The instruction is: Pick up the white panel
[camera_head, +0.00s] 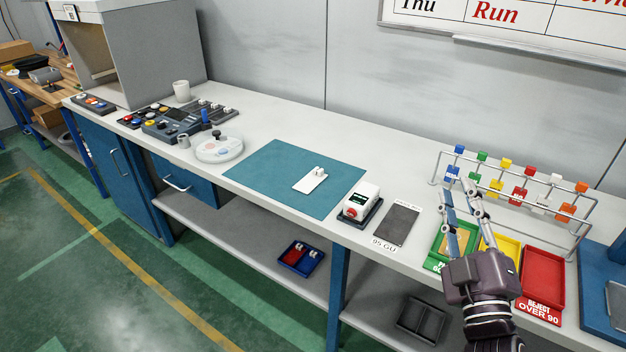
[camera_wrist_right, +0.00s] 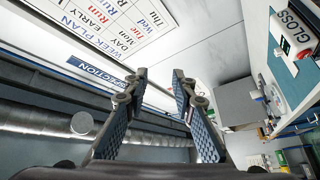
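The white panel (camera_head: 310,181) lies flat on the teal mat (camera_head: 262,182) in the middle of the bench. A small white knob-like part stands up near its far end. My right gripper (camera_head: 457,188) is over the right part of the bench, well to the right of the panel, above the green tray (camera_head: 438,262) and in front of the wire rack. Its two fingers are apart with nothing between them; the right wrist view also shows this gripper (camera_wrist_right: 158,82) open and empty. My left gripper is not in view.
A white gloss meter (camera_head: 360,200) and a dark grey plate (camera_head: 397,224) lie between the mat and my right gripper. A wire rack (camera_head: 520,225) with coloured blocks stands behind it. Yellow (camera_head: 510,250) and red (camera_head: 543,278) trays are nearby. The mat is otherwise clear.

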